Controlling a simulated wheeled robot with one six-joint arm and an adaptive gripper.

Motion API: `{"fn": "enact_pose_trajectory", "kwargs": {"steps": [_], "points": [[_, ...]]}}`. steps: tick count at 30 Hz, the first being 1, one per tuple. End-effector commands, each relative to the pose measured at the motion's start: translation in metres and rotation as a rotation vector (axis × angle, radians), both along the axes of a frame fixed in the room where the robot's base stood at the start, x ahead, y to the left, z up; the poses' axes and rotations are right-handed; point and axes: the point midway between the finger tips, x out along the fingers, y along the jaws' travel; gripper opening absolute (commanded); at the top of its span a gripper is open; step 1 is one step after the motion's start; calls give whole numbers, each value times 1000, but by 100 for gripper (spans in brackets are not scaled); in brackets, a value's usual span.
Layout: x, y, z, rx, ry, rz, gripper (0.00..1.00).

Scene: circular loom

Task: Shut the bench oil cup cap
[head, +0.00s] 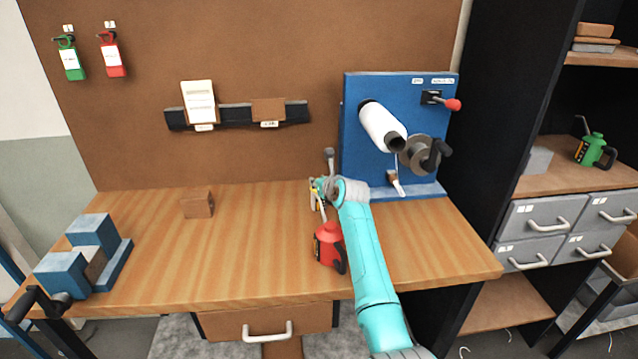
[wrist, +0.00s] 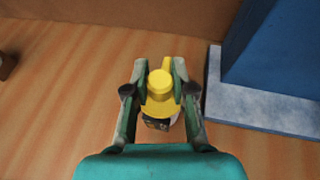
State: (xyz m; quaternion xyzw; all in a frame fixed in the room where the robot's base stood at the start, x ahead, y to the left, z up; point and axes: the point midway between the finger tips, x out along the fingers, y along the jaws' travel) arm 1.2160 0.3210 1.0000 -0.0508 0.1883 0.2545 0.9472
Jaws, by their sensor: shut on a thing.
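My gripper (head: 325,186) is over the workbench, left of the blue machine. In the wrist view its fingers (wrist: 159,80) stand on both sides of a yellow oil can (wrist: 160,108) and are shut on it. The can has a round yellow top and a spout pointing away, with a dark label low on its body. In the head view the gripper and arm largely hide this can. A small grey upright part (head: 329,157) shows just behind the gripper; I cannot tell whether it belongs to the oil cup. No oil cup cap can be made out clearly.
A red oil can (head: 327,243) stands close beside my arm. The blue machine (head: 365,130) with its white roll rises to the right. A wooden block (head: 198,204) and a blue vise (head: 92,255) are at left.

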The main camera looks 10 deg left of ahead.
Motion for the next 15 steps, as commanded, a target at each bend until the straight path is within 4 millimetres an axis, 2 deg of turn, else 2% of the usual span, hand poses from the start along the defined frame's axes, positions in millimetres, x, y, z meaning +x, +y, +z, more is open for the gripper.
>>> {"fn": "enact_pose_trajectory", "kwargs": {"steps": [5, 6, 9, 15], "points": [[0, 0, -1, 0, 1, 1, 0], [0, 0, -1, 0, 1, 1, 27], [0, 0, -1, 0, 1, 1, 51], [0, 0, 0, 0, 1, 1, 51]]}}
